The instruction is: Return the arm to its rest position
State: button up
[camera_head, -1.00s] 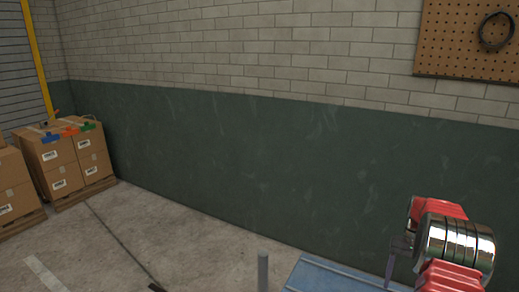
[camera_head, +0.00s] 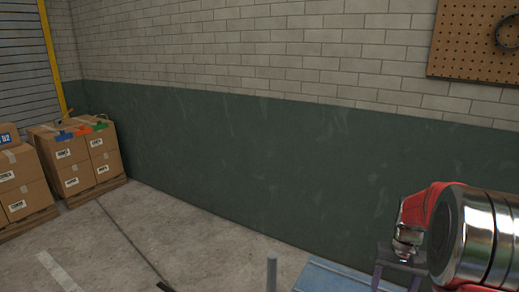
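Part of my arm, red with polished metal rings, shows at the lower right of the head view. It stands in front of the dark green lower wall and above the right part of a blue surface. My gripper is not visible in this view, so its opening and anything in it are hidden.
Stacked cardboard boxes (camera_head: 75,163) stand on pallets at the left, with blue, red and green items on top. A grey post (camera_head: 271,273) and a blue surface (camera_head: 330,278) are at the bottom. A pegboard (camera_head: 465,40) hangs at upper right. The concrete floor (camera_head: 150,225) between is mostly clear.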

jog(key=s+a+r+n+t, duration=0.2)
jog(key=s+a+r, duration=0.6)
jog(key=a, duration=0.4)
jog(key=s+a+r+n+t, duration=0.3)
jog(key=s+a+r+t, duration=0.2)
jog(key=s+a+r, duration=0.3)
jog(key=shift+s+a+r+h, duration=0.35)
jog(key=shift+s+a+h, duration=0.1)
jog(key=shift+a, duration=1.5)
